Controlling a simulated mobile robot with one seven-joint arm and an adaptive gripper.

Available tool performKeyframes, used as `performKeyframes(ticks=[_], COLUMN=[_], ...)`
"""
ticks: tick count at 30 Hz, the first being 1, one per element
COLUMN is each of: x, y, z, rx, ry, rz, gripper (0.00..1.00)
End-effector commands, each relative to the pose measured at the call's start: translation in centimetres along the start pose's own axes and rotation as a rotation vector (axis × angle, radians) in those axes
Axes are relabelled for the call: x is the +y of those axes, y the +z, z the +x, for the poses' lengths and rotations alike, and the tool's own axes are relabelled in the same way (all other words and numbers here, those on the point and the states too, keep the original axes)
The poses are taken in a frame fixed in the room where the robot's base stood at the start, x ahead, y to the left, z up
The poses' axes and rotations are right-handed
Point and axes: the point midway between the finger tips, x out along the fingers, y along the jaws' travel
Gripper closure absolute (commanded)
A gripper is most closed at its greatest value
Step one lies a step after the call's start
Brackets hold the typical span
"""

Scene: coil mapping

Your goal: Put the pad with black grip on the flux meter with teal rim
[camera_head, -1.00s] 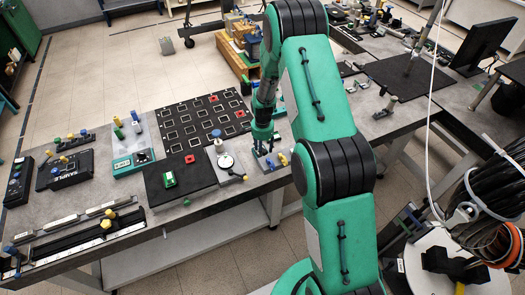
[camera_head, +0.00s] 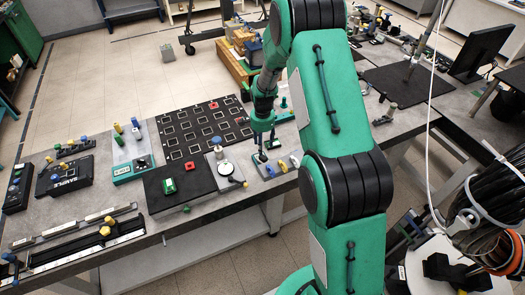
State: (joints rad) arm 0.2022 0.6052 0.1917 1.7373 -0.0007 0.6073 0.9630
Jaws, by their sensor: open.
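A teal-edged meter panel (camera_head: 122,172) with a small display lies on the bench, left of centre, and fits the flux meter with teal rim. My gripper (camera_head: 262,155) is open and points down at the right part of the bench, just above a small pale plate. Blue and yellow knobs (camera_head: 283,166) stand on that plate beside the fingers. Dark fingertips and small parts overlap here, so I cannot single out the pad with black grip or tell whether the fingers touch anything.
A black mat (camera_head: 155,199) carries a small green device (camera_head: 167,186). A grey gauge plate (camera_head: 215,162) stands between the mat and my gripper. A dark perforated board (camera_head: 185,128) lies behind. A rail (camera_head: 78,246) runs along the front left.

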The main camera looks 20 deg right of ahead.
Motion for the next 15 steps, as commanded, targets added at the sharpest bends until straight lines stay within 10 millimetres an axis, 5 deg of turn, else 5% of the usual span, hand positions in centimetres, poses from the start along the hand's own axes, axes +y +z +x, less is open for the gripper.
performKeyframes(ticks=[6, 15], x=[0.0, 0.0], y=[0.0, 0.0], z=[-2.3, -2.9], rx=[0.000, 0.000], ry=[0.000, 0.000], rz=[0.000, 0.000], gripper=[0.48, 0.48])
